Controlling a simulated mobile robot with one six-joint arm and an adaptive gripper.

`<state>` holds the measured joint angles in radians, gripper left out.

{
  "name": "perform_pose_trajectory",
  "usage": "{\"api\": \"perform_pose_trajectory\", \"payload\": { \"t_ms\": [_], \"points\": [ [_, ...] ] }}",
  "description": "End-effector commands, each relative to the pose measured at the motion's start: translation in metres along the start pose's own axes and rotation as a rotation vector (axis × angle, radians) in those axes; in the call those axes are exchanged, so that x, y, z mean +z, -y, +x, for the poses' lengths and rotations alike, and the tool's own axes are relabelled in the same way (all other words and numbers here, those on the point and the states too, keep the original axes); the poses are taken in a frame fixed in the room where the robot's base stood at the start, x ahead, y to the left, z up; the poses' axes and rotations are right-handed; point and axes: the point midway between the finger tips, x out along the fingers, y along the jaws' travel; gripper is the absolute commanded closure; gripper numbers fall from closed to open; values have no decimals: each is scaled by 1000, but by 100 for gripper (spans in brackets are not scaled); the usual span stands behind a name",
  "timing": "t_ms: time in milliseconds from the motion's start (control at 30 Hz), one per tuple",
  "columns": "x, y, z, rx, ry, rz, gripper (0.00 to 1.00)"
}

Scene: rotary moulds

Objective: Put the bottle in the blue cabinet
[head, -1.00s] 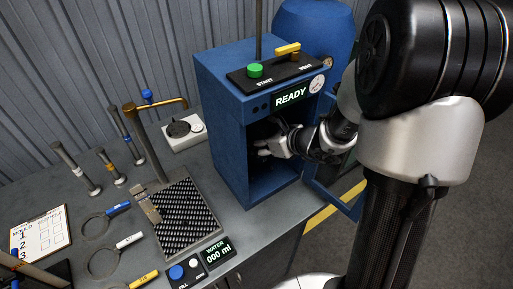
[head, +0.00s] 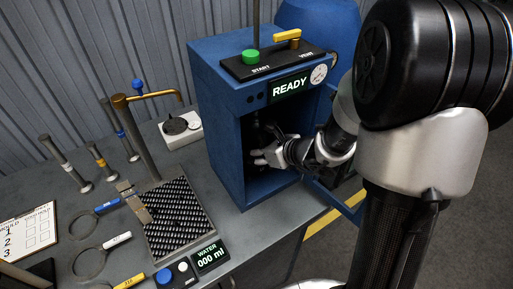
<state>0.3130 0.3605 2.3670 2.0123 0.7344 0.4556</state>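The blue cabinet (head: 222,125) stands on the bench, with a lit READY display on its front. Its front is open and its blue door (head: 338,196) is swung out to the right. My gripper (head: 256,157) reaches into the dark opening from the right, its pale fingers pointing left. It is small and in shadow, so I cannot tell whether the fingers are apart or shut. I cannot make out a bottle clearly, in the fingers or in the dark interior.
A green start button (head: 251,56) and a yellow-handled vent lever (head: 288,36) are on the cabinet top. A tap (head: 145,97) stands over a dark grate (head: 176,222) to the left. Ring-ended tools and a clipboard (head: 28,232) lie further left. A blue drum (head: 318,25) stands behind.

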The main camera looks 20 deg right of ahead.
Motion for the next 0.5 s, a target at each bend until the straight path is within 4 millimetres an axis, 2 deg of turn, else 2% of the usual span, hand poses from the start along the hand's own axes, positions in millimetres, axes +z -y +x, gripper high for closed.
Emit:
{"api": "perform_pose_trajectory", "payload": {
  "t_ms": [300, 500],
  "points": [
    [0, 0, 0, 0, 0, 0, 25],
    [0, 0, 0, 0, 0, 0, 25]
  ]
}}
